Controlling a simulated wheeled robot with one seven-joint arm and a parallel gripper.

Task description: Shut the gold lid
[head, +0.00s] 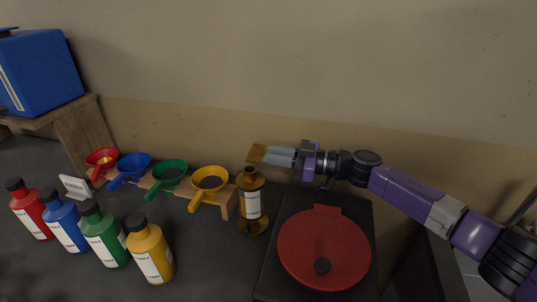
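A gold-brown bottle (251,201) with a white label stands right of the yellow funnel, with a dark top and a gold rim near its foot. I see no clear gold lid. A flat gold-brown piece (257,154) shows at the tip of my gripper (270,155), above and slightly right of the bottle. I cannot tell whether it is a lid or part of the fingers. My gripper's grey fingers point left, near the back wall. They overlap in this view, so their gap is hidden. A round red lid (324,247) with a dark knob lies flat, closed, on a black drum or box.
Red, blue, green and yellow bottles (150,249) stand at the front left. Several coloured funnels (168,175) sit on a low wooden rack (228,205). A blue canister (39,72) rests on a wooden stand (85,135) at the far left. The back wall is close behind.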

